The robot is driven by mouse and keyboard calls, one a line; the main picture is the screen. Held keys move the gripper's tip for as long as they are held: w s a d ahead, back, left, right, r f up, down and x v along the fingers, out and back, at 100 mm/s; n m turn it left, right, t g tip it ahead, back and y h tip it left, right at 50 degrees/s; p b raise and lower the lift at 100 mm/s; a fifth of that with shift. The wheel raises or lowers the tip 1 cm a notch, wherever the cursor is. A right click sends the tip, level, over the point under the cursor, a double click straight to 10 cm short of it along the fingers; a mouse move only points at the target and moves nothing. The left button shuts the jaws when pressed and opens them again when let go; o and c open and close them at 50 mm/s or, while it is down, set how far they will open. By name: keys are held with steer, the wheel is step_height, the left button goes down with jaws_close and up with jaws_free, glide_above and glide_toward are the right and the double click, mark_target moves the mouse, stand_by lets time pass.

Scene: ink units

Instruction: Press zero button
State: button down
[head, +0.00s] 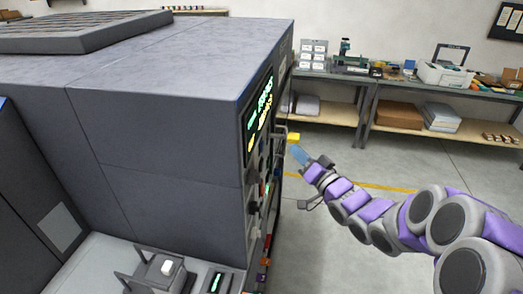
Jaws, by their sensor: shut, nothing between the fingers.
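A large dark grey machine (165,110) fills the left half of the head view. Its control panel (258,135) is on the right-hand face, seen at a steep slant, with lit green and yellow readouts (262,103) and small controls below. I cannot tell which control is the zero button; labels are too small and slanted to read. My gripper (301,155) is shut and empty, at the end of my grey and purple arm reaching in from the lower right. It is just right of the panel, near a small yellow piece (293,137). I cannot tell whether it touches anything.
A workbench (365,78) with boxes and tools runs along the back wall. A white printer-like device (446,74) stands on it. A lower grey ledge (105,262) with a bracketed fixture (167,268) is at the machine's front left. Floor right of the machine is open, with a yellow line.

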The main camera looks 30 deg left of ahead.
mark_target(262, 146)
steer(key=a, duration=0.2)
steer(key=s+a+b, duration=0.1)
steer(key=a, duration=0.2)
steer(key=shift+s+a, duration=0.2)
steer(key=shift+a, duration=0.05)
stand_by(1.2)
steer(key=shift+a, duration=0.1)
steer(key=shift+a+f, duration=0.1)
steer(key=shift+a, duration=0.15)
steer(key=shift+d, duration=0.25)
